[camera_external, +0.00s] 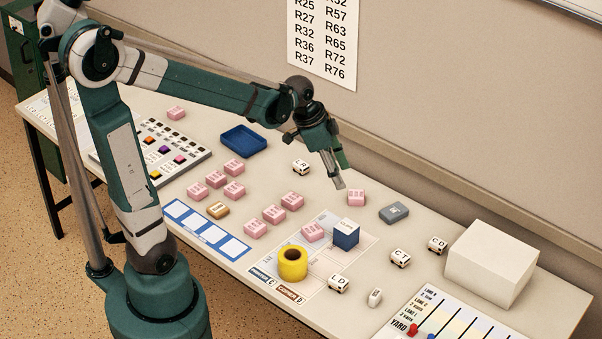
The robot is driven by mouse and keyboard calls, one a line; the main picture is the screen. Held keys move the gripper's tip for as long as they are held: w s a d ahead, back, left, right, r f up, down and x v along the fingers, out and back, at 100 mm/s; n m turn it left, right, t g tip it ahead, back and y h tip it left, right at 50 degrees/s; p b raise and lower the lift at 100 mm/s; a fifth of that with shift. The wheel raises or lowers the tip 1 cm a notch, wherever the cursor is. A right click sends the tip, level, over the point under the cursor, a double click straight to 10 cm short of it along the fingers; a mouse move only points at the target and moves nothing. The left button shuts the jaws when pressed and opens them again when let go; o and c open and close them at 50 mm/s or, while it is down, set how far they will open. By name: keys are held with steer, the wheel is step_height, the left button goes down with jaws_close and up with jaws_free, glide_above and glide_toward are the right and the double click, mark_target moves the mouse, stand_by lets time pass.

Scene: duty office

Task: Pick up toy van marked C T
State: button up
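The toy van marked CT (400,258) is a small white block-like van with dark lettering and dark wheels. It stands on the table right of centre, with clear tabletop around it. My gripper (339,182) points down above the table, up and to the left of the CT van and apart from it. No object shows between its fingers. The fingers look close together from this side, and their opening is too small to judge.
Similar vans marked CD (437,244), LD (338,283) and LR (301,166) stand nearby. A white box (490,262) is to the right. A grey block (394,212), a pink block (356,197), a blue cube (346,235) and a yellow ring (292,262) lie between.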

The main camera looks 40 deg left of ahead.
steer(key=w+d+f+m+g, duration=0.2)
steer(key=w+d+f+m, duration=0.25)
steer(key=d+f, duration=0.3)
steer(key=m+g+h+b, duration=0.1)
steer(key=m+g+h, duration=0.1)
steer(key=m, duration=0.3)
glide_toward(400, 254)
steer(key=f, duration=0.1)
steer(key=shift+s+d+f, duration=0.1)
steer(key=shift+d+f, duration=0.05)
steer(key=shift+d, duration=0.25)
steer(key=shift+f, duration=0.1)
steer(key=shift+b+x, duration=0.3)
steer(key=shift+x, duration=0.9)
steer(key=shift+b+x, duration=0.55)
steer(key=shift+x, duration=2.05)
steer(key=c, duration=1)
